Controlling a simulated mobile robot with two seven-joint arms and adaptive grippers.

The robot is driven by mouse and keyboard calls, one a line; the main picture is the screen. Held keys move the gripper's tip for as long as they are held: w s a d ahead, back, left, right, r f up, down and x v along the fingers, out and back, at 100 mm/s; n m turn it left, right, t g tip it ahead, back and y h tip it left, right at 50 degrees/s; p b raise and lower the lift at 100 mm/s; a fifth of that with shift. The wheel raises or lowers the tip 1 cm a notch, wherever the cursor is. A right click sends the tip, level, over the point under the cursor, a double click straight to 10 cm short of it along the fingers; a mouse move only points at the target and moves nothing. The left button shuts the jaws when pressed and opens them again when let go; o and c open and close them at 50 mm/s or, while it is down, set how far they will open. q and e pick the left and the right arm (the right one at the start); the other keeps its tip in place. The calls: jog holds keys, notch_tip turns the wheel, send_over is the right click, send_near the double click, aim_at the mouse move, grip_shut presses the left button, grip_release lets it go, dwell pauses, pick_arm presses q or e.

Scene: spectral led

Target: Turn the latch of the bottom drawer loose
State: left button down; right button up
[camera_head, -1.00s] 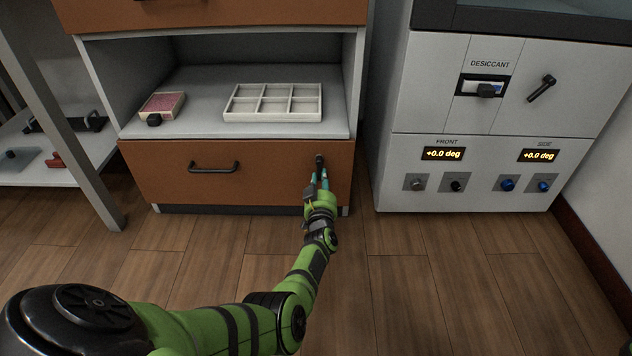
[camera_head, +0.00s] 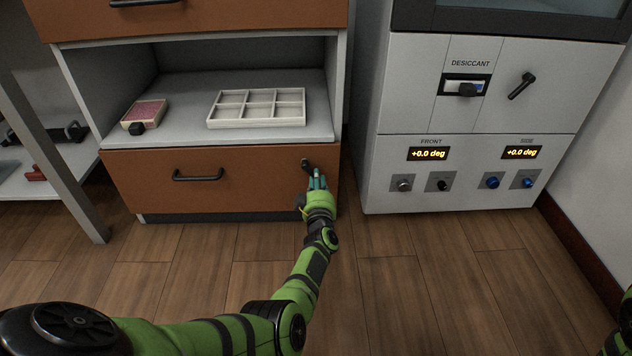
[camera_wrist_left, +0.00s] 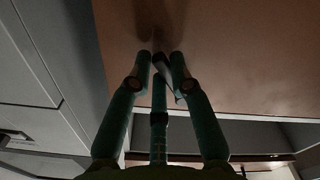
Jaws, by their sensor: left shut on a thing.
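The bottom drawer (camera_head: 240,193) is shut, with a brown front and a black bar handle (camera_head: 197,175). Its small black latch (camera_head: 306,164) sits near the upper right corner of the front and slants down to the right. My left gripper (camera_head: 317,180) is at the latch's lower right end, its teal fingers closed on it. In the left wrist view the fingertips (camera_wrist_left: 160,62) come together around a dark piece against the brown front, and the fingers hide most of it. My right gripper is out of view.
Above the drawer, an open shelf holds a white compartment tray (camera_head: 257,122) and a pinkish box (camera_head: 146,113). A white cabinet (camera_head: 470,150) with knobs and displays stands to the right. A grey table leg (camera_head: 70,180) is at the left. The wood floor is clear.

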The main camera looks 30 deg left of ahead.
pick_arm(q)
jog(key=shift+r, duration=0.1)
dwell(0.3)
jog(key=c, duration=1.1)
grip_release()
